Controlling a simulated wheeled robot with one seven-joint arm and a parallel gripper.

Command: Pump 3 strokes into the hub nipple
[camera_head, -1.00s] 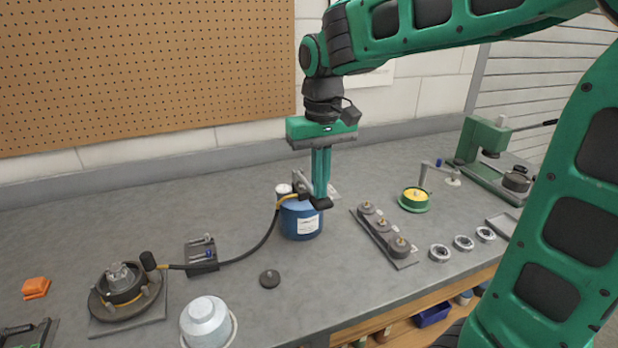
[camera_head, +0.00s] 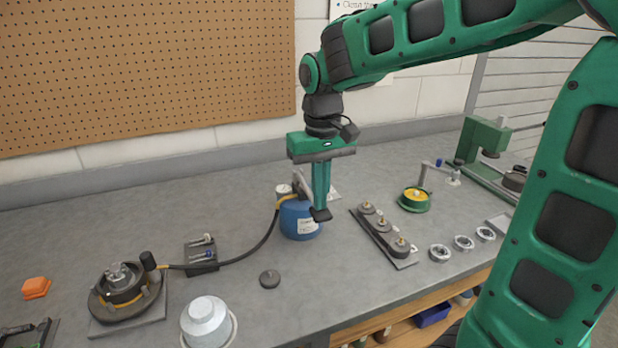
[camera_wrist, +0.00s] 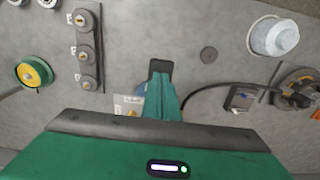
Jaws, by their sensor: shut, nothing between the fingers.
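The blue grease pump (camera_head: 300,222) stands on the bench with a label on its front and a pale cap on top. Its black hose (camera_head: 245,254) runs left to a coupler (camera_head: 149,261) at the hub (camera_head: 122,284), which sits on a square plate. Whether the coupler is seated on the nipple is too small to tell. My gripper (camera_head: 320,213) is shut and empty, pointing down in front of the pump's right side and hiding part of it and its handle. In the wrist view the fingers (camera_wrist: 162,75) are together, hiding most of the pump.
A rack with several dark knobbed parts (camera_head: 383,236) stands right of the pump, with metal rings (camera_head: 463,243) beyond. A green press (camera_head: 485,146) is at back right. A white-grey cup (camera_head: 207,322), dark disc (camera_head: 270,279) and orange block (camera_head: 36,288) lie at the front and left.

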